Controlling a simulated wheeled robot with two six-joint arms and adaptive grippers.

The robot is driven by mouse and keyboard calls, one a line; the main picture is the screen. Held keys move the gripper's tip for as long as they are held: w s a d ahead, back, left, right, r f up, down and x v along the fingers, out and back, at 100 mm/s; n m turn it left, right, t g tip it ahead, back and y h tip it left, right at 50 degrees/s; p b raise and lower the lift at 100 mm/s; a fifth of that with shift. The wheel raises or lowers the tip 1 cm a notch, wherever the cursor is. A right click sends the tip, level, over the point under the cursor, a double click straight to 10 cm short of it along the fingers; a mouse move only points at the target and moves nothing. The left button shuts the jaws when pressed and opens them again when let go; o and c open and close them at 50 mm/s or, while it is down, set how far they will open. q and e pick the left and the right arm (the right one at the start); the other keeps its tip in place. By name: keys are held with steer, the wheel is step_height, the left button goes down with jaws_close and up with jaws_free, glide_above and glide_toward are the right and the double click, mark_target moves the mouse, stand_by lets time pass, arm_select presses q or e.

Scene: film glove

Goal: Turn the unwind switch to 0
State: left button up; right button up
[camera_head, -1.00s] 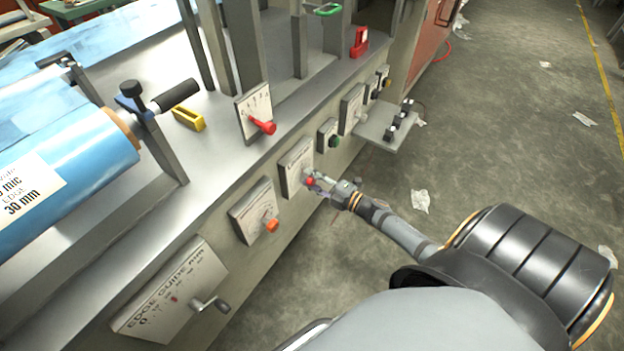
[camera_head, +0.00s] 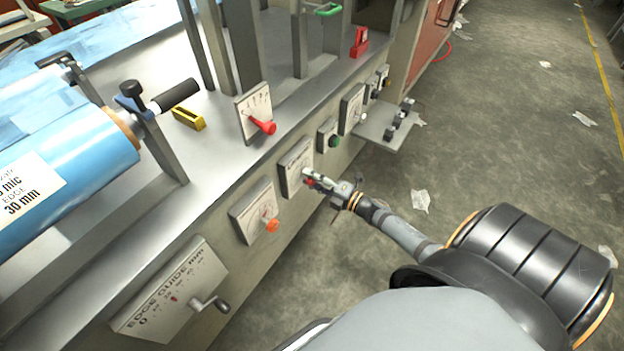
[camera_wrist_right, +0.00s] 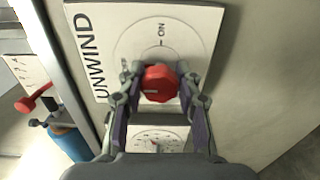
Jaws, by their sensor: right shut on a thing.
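The unwind switch is a red knob (camera_wrist_right: 159,83) on a white plate (camera_wrist_right: 188,18) marked UNWIND and ON in the right wrist view. In the head view the plate (camera_head: 291,166) is on the machine's front, with the knob mostly hidden by my right gripper (camera_head: 314,180). The right gripper's fingers (camera_wrist_right: 158,100) are closed on the red knob from both sides. The mark at the knob's other position is hidden by a finger. My left gripper is not in view.
An orange-knob dial (camera_head: 253,209) and an edge guide plate with a crank (camera_head: 172,290) are on the same front. A green button (camera_head: 334,141) and a small shelf (camera_head: 382,130) are farther along. Floor to the right is open, with scattered scraps (camera_head: 420,201).

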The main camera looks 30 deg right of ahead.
steer(key=o, duration=1.2)
steer(key=v, duration=1.2)
steer(key=shift+a+f, duration=0.1)
